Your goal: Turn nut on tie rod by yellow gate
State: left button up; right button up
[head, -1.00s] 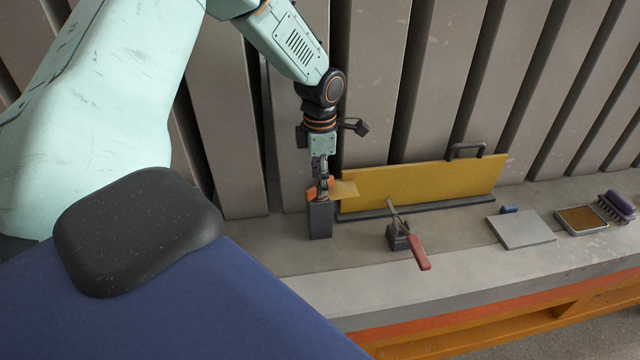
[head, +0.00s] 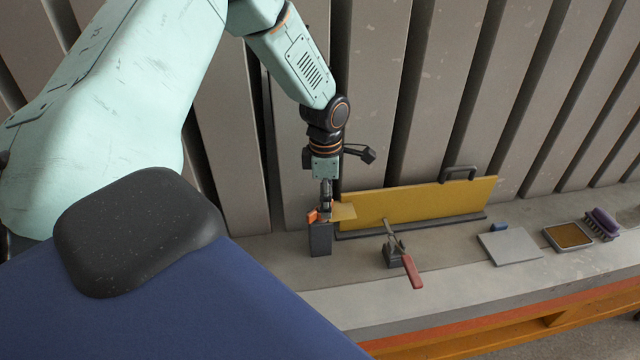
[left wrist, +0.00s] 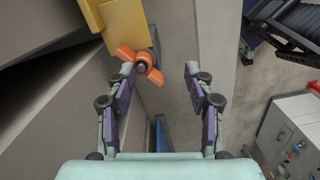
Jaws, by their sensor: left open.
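The orange wing nut (left wrist: 140,62) sits on the end of the tie rod (left wrist: 142,67) in the left wrist view, next to the yellow gate (left wrist: 88,12). In the head view the nut (head: 313,216) is at the top of a dark block (head: 320,239), left of the long yellow gate (head: 420,205). My left gripper (head: 326,205) points down at the nut. In the left wrist view its two fingers (left wrist: 165,72) are apart, with the nut close to the left fingertip and the space between them empty. I cannot tell whether that finger touches the nut. My right gripper is not in view.
A toggle clamp with a red handle (head: 411,272) stands in front of the gate. A grey plate (head: 510,247), a tray (head: 568,237) and a purple brush (head: 604,222) lie to the right on the bench (head: 450,275). Ribbed panels rise behind.

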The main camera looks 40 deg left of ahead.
pick_arm(q)
jog(key=s+d+f+m, duration=0.7)
jog(key=s+m, duration=0.2)
jog(key=s, duration=0.1)
jog(key=s+d+f+m+b, duration=0.1)
jog(key=s+d+f+m, duration=0.6)
jog(key=s+m, duration=0.3)
jog(key=shift+s+d+f+m+h+b, duration=0.2)
jog(key=shift+s+d+m+h+b, duration=0.1)
jog(key=shift+s+d, duration=0.45)
jog(key=shift+w, duration=0.1)
